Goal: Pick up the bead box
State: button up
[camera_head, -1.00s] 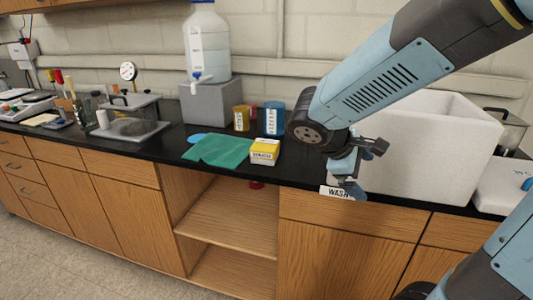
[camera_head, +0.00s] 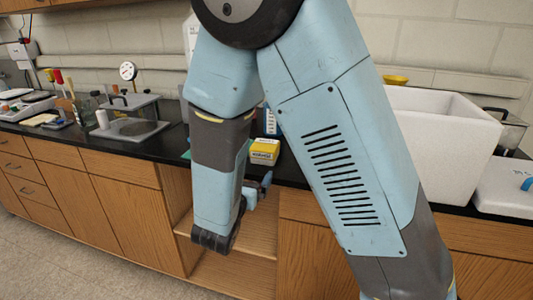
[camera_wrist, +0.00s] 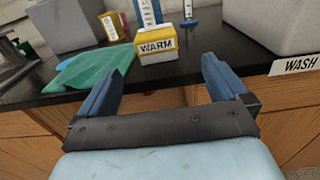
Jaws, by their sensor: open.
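A small yellow box with a white lower part and label (camera_head: 264,151) stands near the front edge of the black bench; it is the likely bead box. In the wrist view its label reads "WARM" on the yellow box (camera_wrist: 157,45). No label naming beads is readable. My gripper (camera_wrist: 162,66) is open and empty. Its blue fingers point toward the box, one on either side in the picture, with the box beyond the fingertips and untouched. In the head view my gripper (camera_head: 264,186) is partly hidden behind my arm, low in front of the bench edge.
A green cloth (camera_wrist: 92,68) lies left of the box. A blue-and-white container (camera_wrist: 148,12), a yellow jar (camera_wrist: 111,25) and a grey block (camera_wrist: 70,24) stand behind. A large white bin (camera_head: 440,140) is at right. A "WASH" label (camera_wrist: 295,65) sits on the bench front.

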send_near(262, 151)
jog(key=x, duration=0.3)
jog(key=shift+x, duration=2.6)
jog(key=shift+f, duration=0.15)
jog(key=c, duration=0.8)
jog(key=shift+c, duration=0.2)
